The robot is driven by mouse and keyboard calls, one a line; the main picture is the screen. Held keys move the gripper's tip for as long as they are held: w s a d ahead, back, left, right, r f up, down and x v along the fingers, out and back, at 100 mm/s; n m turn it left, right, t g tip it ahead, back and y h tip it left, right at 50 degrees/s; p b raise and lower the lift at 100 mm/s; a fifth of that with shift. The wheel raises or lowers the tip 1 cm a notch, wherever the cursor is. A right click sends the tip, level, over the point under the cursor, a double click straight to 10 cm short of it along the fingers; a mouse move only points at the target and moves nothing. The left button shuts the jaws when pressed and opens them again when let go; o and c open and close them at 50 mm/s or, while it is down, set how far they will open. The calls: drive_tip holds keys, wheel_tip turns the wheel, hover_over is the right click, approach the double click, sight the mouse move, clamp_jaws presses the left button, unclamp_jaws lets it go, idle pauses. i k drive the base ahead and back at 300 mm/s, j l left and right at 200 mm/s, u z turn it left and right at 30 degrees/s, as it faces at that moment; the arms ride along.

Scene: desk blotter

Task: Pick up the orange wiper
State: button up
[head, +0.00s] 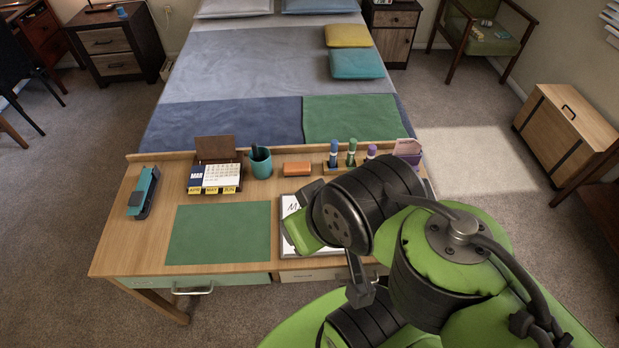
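The orange wiper (297,168) is a small orange block with a dark base. It lies near the back edge of the wooden desk (150,230), between the teal pen cup and the marker holder. My green and black arm covers the desk's right front. A dark part that looks like my gripper (360,288) shows below the arm at the desk's front edge, apart from the wiper and nearer to me. Its fingertips cannot be made out, nor whether they are open. Nothing touches the wiper from above.
A teal cup (260,163) with pens stands left of the wiper, and a holder with markers (350,153) right of it. A calendar (215,178), a teal stapler (144,193) and a whiteboard (290,205) partly behind my arm are also there. The green blotter (220,232) is bare.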

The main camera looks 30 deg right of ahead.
sight(299, 169)
drive_tip(key=i+u, duration=0.1)
drive_tip(key=u, duration=0.3)
drive_tip(key=i+j+u, duration=0.1)
drive_tip(key=u, duration=0.3)
drive_tip(key=i+u, duration=0.1)
drive_tip(key=u, duration=0.3)
drive_tip(key=i+u, duration=0.1)
drive_tip(key=u, duration=0.35)
